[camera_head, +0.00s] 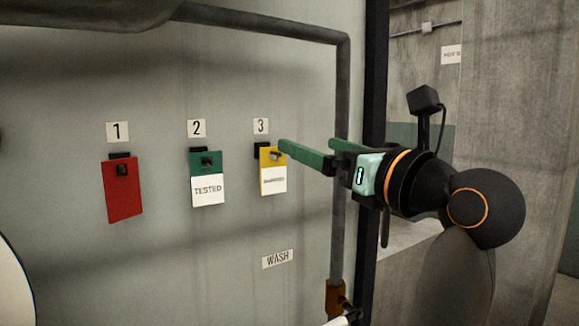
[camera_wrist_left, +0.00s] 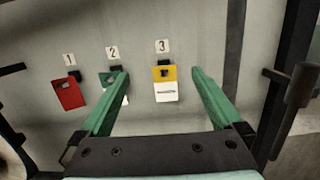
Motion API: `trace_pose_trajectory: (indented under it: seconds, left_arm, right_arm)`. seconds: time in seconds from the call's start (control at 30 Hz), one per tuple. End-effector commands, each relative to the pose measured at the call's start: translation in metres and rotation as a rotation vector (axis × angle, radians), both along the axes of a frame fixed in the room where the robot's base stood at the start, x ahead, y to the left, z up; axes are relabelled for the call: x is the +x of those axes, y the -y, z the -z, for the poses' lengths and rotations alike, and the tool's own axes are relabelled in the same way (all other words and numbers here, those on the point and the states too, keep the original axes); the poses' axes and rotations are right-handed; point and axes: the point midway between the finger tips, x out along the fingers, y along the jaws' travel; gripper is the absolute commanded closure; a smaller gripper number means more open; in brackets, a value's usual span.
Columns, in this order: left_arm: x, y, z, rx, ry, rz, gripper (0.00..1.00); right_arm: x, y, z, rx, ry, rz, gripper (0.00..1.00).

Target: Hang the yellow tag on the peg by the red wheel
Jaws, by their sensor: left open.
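The yellow tag (camera_head: 273,158), with a white lower label, hangs on a dark peg under the number 3 sign on the grey wall. It also shows in the left wrist view (camera_wrist_left: 166,89), between the fingers in the picture. My left gripper (camera_head: 308,146) has green fingers spread apart, with nothing held. In the head view one fingertip is close to the tag's upper right; I cannot tell whether they touch. The open fingers show in the left wrist view (camera_wrist_left: 160,73). I see no red wheel or peg by it. My right gripper is not in view.
A red tag (camera_head: 123,192) hangs under number 1 and a green TESTED tag (camera_head: 207,165) under number 2. A WASH label (camera_head: 277,259) is below number 3. A grey pipe (camera_head: 341,90) runs along the top and down the right, with an orange-brown fitting (camera_head: 336,297) low down.

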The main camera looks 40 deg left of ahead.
Motion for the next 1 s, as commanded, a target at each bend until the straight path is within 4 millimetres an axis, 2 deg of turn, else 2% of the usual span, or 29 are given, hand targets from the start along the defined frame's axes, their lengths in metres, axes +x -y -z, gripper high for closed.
trace_pose_trajectory:
  seconds: [0.1,0.27,0.37,0.7,0.83,1.0]
  left_arm:
    - [0.003,0.002,0.017,-0.110,-0.001,0.028,0.00]
    - [0.006,-0.005,0.022,-0.148,-0.004,0.034,0.00]
    - [0.010,-0.019,0.022,-0.146,-0.005,0.033,0.00]
    - [0.027,-0.082,0.020,-0.141,-0.005,0.028,0.00]
    - [0.032,-0.101,0.021,-0.140,-0.005,0.029,0.00]
    - [0.037,-0.114,0.021,-0.140,-0.004,0.030,0.00]
  right_arm:
    - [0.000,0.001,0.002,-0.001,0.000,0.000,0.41]
    - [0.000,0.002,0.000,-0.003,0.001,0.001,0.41]
    - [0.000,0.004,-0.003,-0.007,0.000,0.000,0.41]
    - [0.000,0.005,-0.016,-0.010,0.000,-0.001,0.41]
    - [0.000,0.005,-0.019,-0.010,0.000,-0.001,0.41]
    - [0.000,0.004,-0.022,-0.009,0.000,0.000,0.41]
